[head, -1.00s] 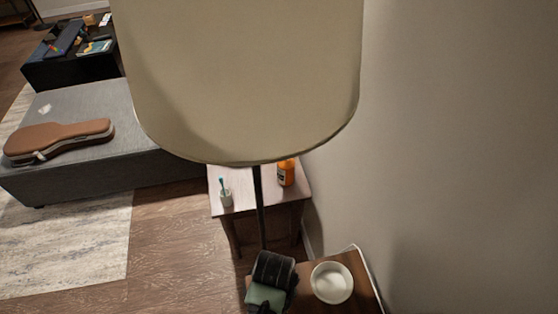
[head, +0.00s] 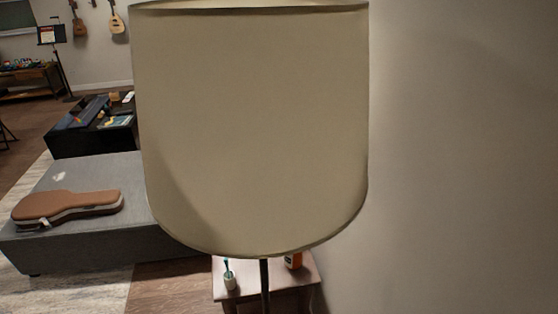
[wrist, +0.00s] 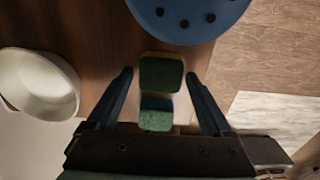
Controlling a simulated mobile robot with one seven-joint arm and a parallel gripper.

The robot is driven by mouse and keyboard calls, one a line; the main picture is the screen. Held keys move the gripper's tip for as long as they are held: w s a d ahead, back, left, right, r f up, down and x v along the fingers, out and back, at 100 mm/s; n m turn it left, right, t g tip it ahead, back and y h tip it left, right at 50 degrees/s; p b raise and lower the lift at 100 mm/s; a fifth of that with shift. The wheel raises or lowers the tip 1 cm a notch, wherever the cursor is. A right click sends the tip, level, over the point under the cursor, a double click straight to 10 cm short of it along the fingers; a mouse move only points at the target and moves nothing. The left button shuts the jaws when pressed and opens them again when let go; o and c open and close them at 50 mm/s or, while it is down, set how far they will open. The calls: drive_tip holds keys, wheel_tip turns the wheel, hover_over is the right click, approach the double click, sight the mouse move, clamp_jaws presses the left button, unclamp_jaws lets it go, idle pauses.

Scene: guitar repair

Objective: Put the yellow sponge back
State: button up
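In the wrist view, my gripper (wrist: 158,75) is open, with its two fingers spread apart. A sponge with a green face and a yellowish edge (wrist: 161,73) lies between the fingertips, with a gap on each side. A second green-faced sponge with a blue edge (wrist: 155,115) is nearer the palm, also between the fingers. Both appear to be on or just above a brown wooden surface (wrist: 100,50); I cannot tell the height. The head view shows neither the gripper nor the sponges.
A white bowl (wrist: 38,85) is left of the fingers, and a blue round thing with dark spots (wrist: 185,15) is ahead. In the head view a large lampshade (head: 255,130) blocks the middle. Behind it are a small table (head: 225,296), a grey bench (head: 90,240) and a guitar case (head: 65,207).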

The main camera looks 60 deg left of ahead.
wheel_tip(320, 180, up, 12)
drive_tip(key=shift+r+p, duration=0.2)
drive_tip(key=shift+p, duration=0.2)
idle(0.3)
drive_tip(key=shift+s+f, duration=0.1)
idle(0.5)
